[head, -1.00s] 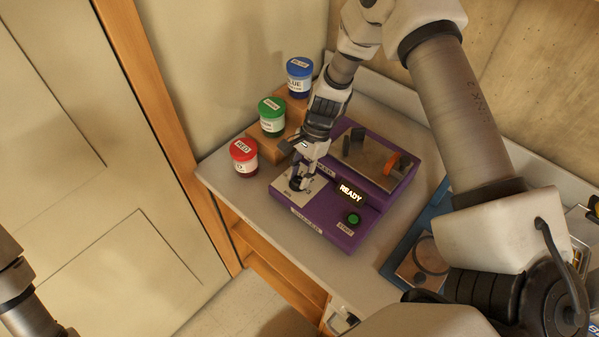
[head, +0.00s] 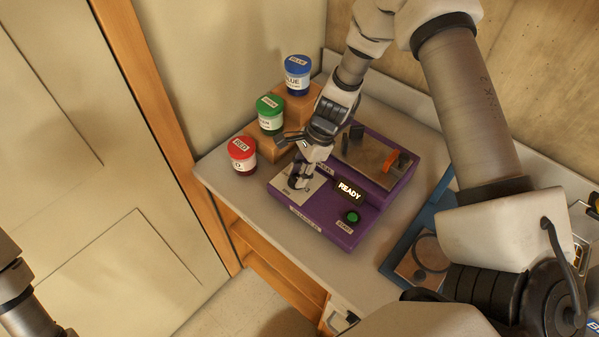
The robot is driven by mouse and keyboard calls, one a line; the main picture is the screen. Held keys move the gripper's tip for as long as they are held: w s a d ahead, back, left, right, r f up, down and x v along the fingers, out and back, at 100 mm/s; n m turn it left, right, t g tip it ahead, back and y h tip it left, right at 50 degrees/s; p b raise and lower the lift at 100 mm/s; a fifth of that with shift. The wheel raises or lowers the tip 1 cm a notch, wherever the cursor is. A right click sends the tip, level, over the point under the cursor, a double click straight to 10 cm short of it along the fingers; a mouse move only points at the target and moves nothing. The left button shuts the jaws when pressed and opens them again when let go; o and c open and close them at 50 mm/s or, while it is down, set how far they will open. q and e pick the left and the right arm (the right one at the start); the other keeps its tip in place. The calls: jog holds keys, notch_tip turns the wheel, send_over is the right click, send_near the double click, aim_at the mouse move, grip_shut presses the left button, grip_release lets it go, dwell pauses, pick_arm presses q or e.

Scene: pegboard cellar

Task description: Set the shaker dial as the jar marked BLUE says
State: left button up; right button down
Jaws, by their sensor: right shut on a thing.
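The purple shaker (head: 365,226) stands on the bench, with a lit READY display (head: 349,191) and a green START button (head: 352,216). My right gripper (head: 297,183) points down at the silver dial plate (head: 283,198) and is shut on the dark dial, which it mostly hides. The jar marked BLUE (head: 297,76) has a blue lid and stands at the back on a wooden step; the small print under its name is too small to read. My left gripper is out of view; only part of my left arm shows at the lower left.
A green-lidded jar (head: 270,116) and a red-lidded jar (head: 242,156) stand left of the shaker on lower levels. An orange clamp piece (head: 391,160) sits on the shaker's top. A blue tray (head: 401,247) lies to the right. Bare bench (head: 240,194) shows at the front left.

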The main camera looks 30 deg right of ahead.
jog(key=shift+s, duration=0.1)
jog(key=c, duration=0.9)
grip_release()
jog(key=shift+o, duration=0.2)
jog(key=v, duration=1.2)
jog(key=shift+a, duration=0.1)
